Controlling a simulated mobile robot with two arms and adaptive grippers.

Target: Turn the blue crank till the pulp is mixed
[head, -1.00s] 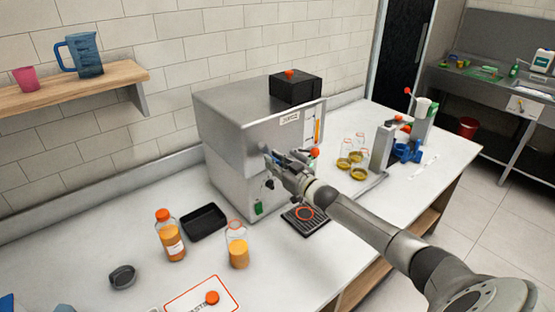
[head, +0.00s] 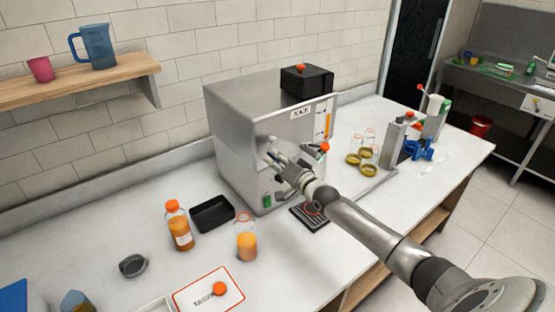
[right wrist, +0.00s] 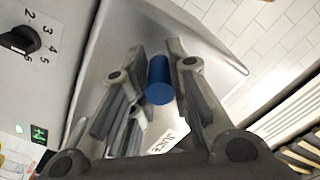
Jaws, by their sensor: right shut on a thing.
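The steel juicer (head: 235,125) stands on the white counter, with a black box and orange knob on top. My right gripper (head: 276,152) is at its front face. In the right wrist view, a blue cylindrical grip (right wrist: 160,82), which looks like the crank's handle, sits between the fingers of my right gripper (right wrist: 152,85). The gripper is shut on it. In the head view the fingers hide the crank. The pulp inside the juicer is not visible. My left gripper is not in view.
A bottle of orange juice (head: 178,228), a jar (head: 246,242) and a black tray (head: 212,213) stand left of my right arm. A black drip grate (head: 310,218) lies below the gripper. Jars with yellow lids (head: 362,155) stand to the right. The front left counter is partly clear.

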